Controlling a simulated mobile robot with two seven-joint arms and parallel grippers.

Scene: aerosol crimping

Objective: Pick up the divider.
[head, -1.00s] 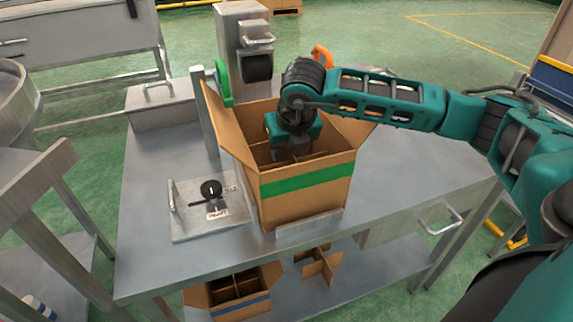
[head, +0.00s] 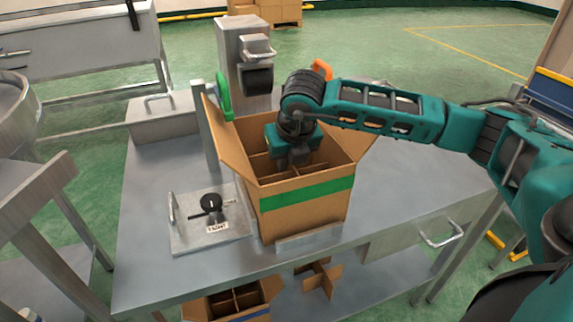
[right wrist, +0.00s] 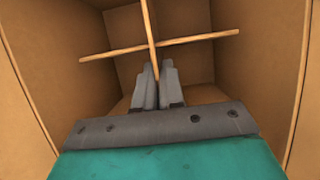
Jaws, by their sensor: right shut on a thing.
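The brown cardboard divider (right wrist: 195,39) is a cross of thin panels standing inside an open cardboard box (head: 305,200) with a green stripe. In the head view the divider (head: 261,166) shows partly behind my gripper. My right gripper (head: 291,160) points down into the box from above. In the right wrist view the right gripper's fingers (right wrist: 154,72) are shut on one panel, close to where the panels cross. The divider's lower part is hidden. My left gripper is not in view.
The box stands on a metal table (head: 150,215) with raised flaps. A plate with a black knob (head: 211,202) lies left of it, and a metal press (head: 243,60) stands behind. Another box (head: 235,302) and a loose divider (head: 318,279) are on the lower shelf.

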